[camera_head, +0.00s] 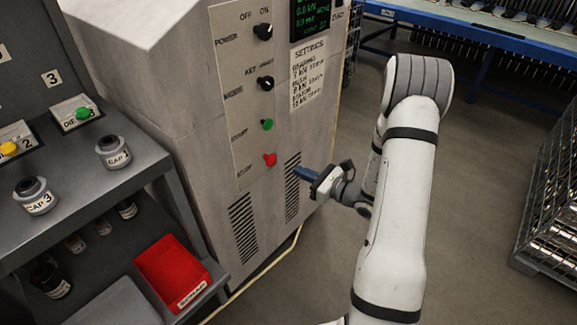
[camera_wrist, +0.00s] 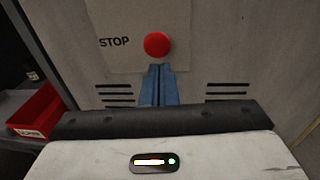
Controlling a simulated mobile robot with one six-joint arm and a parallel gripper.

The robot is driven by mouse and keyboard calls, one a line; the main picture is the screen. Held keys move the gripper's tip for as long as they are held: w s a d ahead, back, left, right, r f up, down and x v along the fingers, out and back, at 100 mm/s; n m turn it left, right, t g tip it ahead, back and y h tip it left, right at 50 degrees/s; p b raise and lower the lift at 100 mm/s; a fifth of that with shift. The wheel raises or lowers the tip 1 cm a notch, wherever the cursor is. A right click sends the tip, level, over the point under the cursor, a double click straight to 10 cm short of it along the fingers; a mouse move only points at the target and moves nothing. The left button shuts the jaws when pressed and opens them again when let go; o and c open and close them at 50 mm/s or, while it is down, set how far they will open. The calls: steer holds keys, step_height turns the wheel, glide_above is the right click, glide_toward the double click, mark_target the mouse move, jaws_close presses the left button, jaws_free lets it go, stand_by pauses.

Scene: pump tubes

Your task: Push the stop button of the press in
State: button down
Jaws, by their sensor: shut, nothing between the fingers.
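The red stop button (camera_head: 270,160) sits low on the control panel of the grey press cabinet (camera_head: 170,130), below a green button (camera_head: 267,125). In the wrist view the stop button (camera_wrist: 157,45) is just above my fingertips, with the word STOP to its left. My gripper (camera_head: 300,173) is shut and empty, with its blue fingers pointing at the cabinet front, right of and slightly below the button in the head view. The wrist view shows the closed blue fingers (camera_wrist: 158,72) side by side. I cannot tell the exact gap between the fingertips and the button.
Vent slots (camera_head: 292,187) lie below the panel. A grey shelf unit (camera_head: 120,175) with capped jars stands at the left, with a red scrap bin (camera_head: 172,272) on its lower level. A wire cage (camera_head: 550,215) stands at the right. Floor between is clear.

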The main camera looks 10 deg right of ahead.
steer(key=v, duration=0.6)
steer(key=shift+s, duration=0.1)
steer(key=s+a+r+n+g+p, duration=0.5)
steer(key=s+a+r+n+g, duration=0.15)
steer(key=r+n, duration=0.2)
steer(key=s+a+r+n+g+p, duration=0.5)
steer(key=s+a+r+n+g, duration=0.15)
steer(key=r, duration=0.35)
steer(key=s+d+r+n+t+h+p, duration=0.1)
steer(key=s+d+r+n+h+p, duration=0.2)
steer(key=r, duration=0.5)
steer(key=s+d+r+n+t+h+p, duration=0.1)
steer(key=s+r+n+h+p, duration=0.3)
steer(key=r+n+h, duration=0.4)
steer(key=shift+s+d+n+t+h+p, duration=0.25)
steer(key=shift+d+n+t+h+p, duration=0.05)
steer(key=shift+d+n+p, duration=0.55)
steer(key=shift+a, duration=0.1)
